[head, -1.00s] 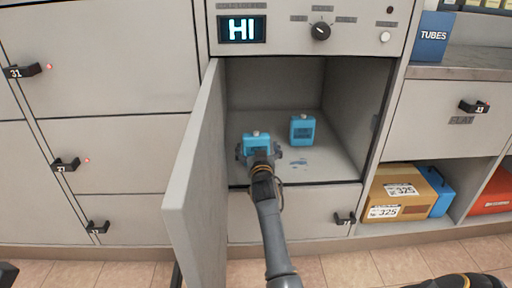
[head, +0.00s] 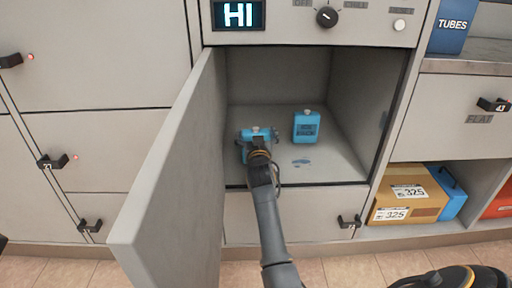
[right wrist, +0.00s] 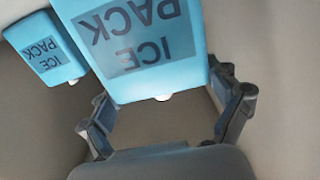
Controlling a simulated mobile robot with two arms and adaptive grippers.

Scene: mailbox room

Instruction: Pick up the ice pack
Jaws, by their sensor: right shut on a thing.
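A light-blue ice pack (head: 257,134) is at the front left of the open compartment (head: 335,165). My right gripper (head: 257,144) is shut on it, reaching in from the front. In the right wrist view this ice pack (right wrist: 140,45) fills the upper middle, its label upside down, with the fingers (right wrist: 168,112) on either side of its lower end. I cannot tell whether its base touches the compartment floor. A second light-blue ice pack (head: 306,127) stands to the right and farther back; it also shows in the right wrist view (right wrist: 45,47). My left gripper is not in view.
The open door (head: 175,170) stands out on the left, close to my right arm. A panel with a "HI" display (head: 239,14) and a knob (head: 327,17) is above. A cardboard box (head: 408,195) and a blue box (head: 449,193) sit on the lower right shelf.

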